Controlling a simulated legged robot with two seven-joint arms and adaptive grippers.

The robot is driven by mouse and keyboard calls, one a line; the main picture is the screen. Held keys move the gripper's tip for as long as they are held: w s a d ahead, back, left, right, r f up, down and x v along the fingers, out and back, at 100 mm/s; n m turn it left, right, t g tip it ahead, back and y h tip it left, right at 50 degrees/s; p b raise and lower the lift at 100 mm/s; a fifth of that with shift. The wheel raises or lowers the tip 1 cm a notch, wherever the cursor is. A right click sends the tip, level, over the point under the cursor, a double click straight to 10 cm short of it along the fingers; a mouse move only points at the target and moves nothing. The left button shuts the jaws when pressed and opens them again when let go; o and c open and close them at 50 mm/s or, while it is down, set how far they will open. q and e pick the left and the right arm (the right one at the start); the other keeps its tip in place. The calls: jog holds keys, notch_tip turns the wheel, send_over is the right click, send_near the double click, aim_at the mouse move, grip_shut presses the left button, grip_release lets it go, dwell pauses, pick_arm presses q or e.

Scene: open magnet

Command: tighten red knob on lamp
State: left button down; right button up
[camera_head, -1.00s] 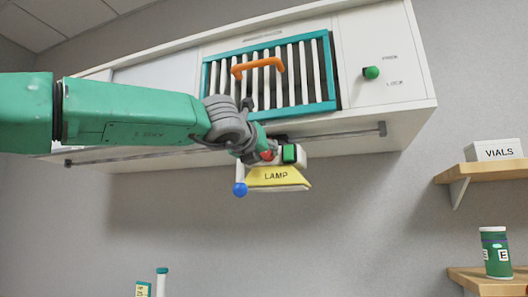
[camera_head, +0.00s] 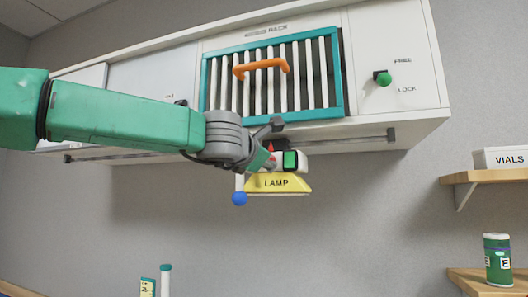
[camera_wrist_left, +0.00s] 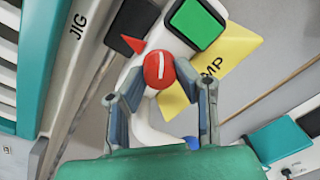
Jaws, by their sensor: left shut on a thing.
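The yellow lamp (camera_head: 279,184) with its LAMP label hangs below the white cabinet's underside. Its red knob (camera_wrist_left: 158,70), marked with a white line, sits between the fingers of my left gripper (camera_wrist_left: 160,90) in the wrist view. The gripper is shut on the knob. A green square (camera_head: 290,160) on the white lamp body is just right of the gripper in the head view. A blue ball (camera_head: 239,198) hangs at the lamp's left. My right gripper is out of view.
The white cabinet (camera_head: 392,28) has a teal-framed rack with an orange handle (camera_head: 262,67) and a green FREE/LOCK knob (camera_head: 384,79). A rail (camera_head: 350,140) runs under it. Shelves at right hold a VIALS box (camera_head: 503,158) and a green canister (camera_head: 498,262).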

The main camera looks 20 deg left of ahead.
pick_arm(q)
jog(key=shift+f+m+p, duration=0.2)
jog(key=shift+m+p, duration=1.7)
jog(key=shift+m, duration=1)
jog(key=c, duration=1.4)
grip_release()
jog(key=shift+o, duration=0.7)
jog(key=shift+w+a, duration=0.15)
jog(key=shift+w, duration=0.05)
